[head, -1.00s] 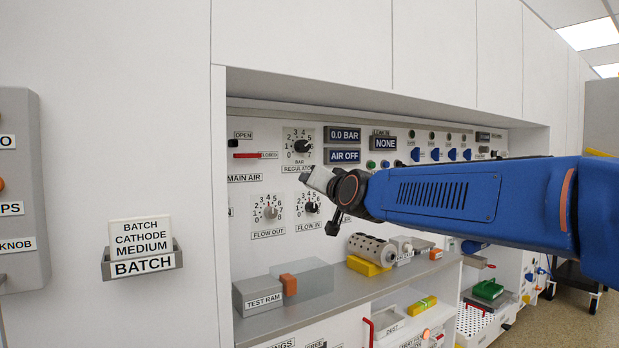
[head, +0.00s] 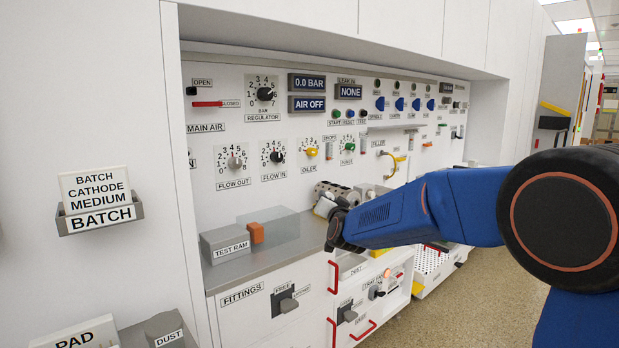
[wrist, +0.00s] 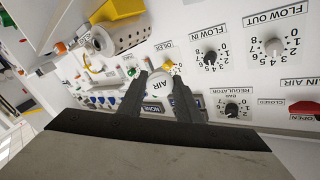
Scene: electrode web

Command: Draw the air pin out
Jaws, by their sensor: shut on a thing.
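My gripper (wrist: 160,76) is shut on a round white tag marked AIR (wrist: 160,84), the head of the air pin, between its two dark fingers in the wrist view. The pin's shank is hidden behind the tag. The panel shows behind the tag, with space seemingly between them. In the head view my gripper (head: 326,207) is over the shelf near its front edge; its fingers and the pin cannot be made out there. The red main air lever (head: 208,103) lies towards CLOSED. The displays (head: 307,93) read 0.0 BAR and AIR OFF.
The grey shelf (head: 222,280) holds a TEST RAM box (head: 224,244), an orange block (head: 256,233), a clear block and a perforated cylinder (wrist: 118,32). Knobs such as the regulator (head: 265,94) stand out from the panel. Red handles (head: 333,278) project below the shelf. Floor is clear at right.

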